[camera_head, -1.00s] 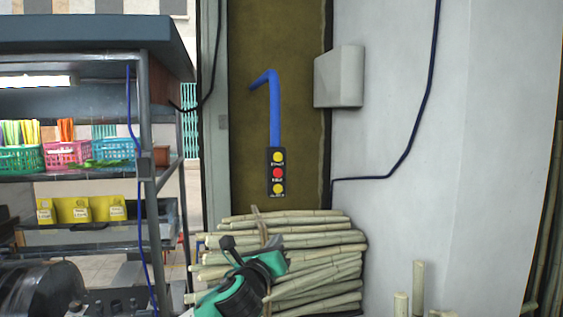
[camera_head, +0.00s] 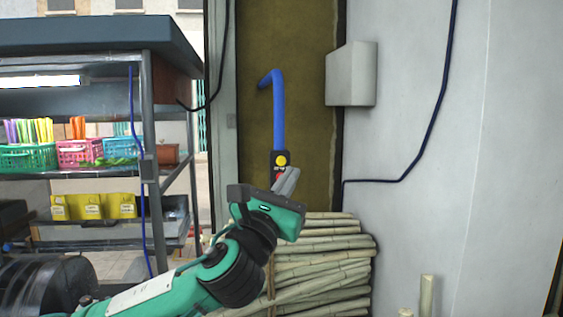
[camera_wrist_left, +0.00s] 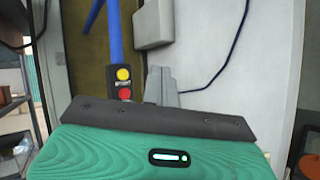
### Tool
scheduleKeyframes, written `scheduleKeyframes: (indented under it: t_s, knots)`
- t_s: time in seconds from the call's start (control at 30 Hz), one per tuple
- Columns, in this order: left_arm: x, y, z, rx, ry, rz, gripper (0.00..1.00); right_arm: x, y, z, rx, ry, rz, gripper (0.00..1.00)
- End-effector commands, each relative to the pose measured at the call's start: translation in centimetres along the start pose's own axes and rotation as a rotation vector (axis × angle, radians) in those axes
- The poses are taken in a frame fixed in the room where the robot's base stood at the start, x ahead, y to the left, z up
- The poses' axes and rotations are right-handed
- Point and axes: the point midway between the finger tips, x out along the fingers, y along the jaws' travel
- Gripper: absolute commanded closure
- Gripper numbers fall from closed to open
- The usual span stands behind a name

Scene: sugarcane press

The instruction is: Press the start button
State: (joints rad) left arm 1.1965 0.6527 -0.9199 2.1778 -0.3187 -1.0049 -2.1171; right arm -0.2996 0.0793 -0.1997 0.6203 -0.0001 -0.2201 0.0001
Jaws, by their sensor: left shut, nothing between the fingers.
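The black button panel (camera_head: 275,155) is on the brown wall strip, below a blue pipe. Its top yellow button (camera_head: 281,160) is in clear view, with a small label under it; I take it for the start button. In the left wrist view the yellow button (camera_wrist_left: 123,74) sits above a red button (camera_wrist_left: 125,94). My left gripper (camera_head: 288,178) is shut and empty, its grey fingertips just below and right of the yellow button in the picture. It covers the lower part of the panel. I cannot tell contact. My right gripper is in neither view.
A bundle of sugarcane (camera_head: 325,255) is stacked under the panel. A grey box (camera_head: 351,75) is on the wall at right. A metal shelf (camera_head: 150,170) with coloured baskets (camera_head: 80,152) stands at left.

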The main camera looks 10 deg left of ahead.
Motion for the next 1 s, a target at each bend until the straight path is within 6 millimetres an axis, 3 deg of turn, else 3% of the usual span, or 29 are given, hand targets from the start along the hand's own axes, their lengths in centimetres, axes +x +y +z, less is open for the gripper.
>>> scheduleKeyframes:
  t_s: [0.27, 0.57, 1.0]
  knots:
    - [1.2, 0.9, -1.1, 0.000, 0.001, 0.003, 1.00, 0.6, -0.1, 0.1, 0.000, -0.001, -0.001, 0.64]
    - [4.1, 3.1, -3.3, -0.002, 0.002, 0.003, 1.00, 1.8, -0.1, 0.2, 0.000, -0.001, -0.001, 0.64]
    - [6.2, 4.5, -4.5, -0.002, 0.000, 0.000, 1.00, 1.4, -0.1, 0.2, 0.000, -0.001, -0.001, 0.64]
